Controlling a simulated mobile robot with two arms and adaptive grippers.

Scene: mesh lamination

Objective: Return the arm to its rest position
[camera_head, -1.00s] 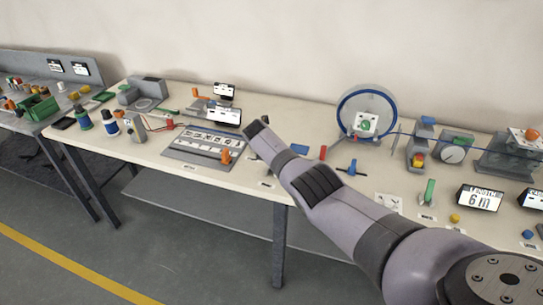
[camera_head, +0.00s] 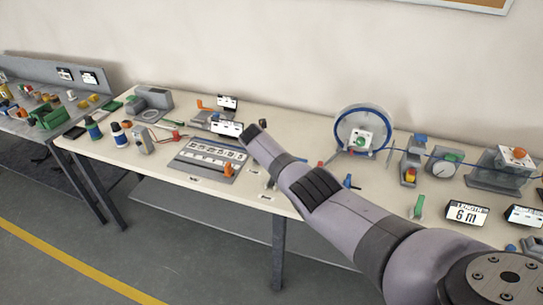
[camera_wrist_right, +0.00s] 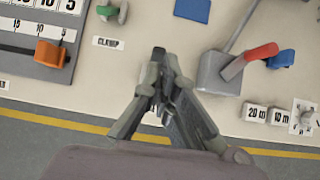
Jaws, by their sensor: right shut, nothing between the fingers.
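My right arm (camera_head: 335,205) comes in from the lower right of the head view and reaches over the cream workbench (camera_head: 160,163). Its gripper is hidden behind the arm in that view. In the right wrist view my right gripper (camera_wrist_right: 160,58) is shut and empty, above the bench's front part. It is apart from the things there. My left gripper is not in view.
Near the right gripper are a grey block with a red lever (camera_wrist_right: 262,52), a green-knobbed clamp (camera_wrist_right: 112,12) and a grey board with an orange slider (camera_wrist_right: 50,54). A blue ring (camera_head: 362,112) stands at the back. Open floor (camera_head: 60,270) lies in front.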

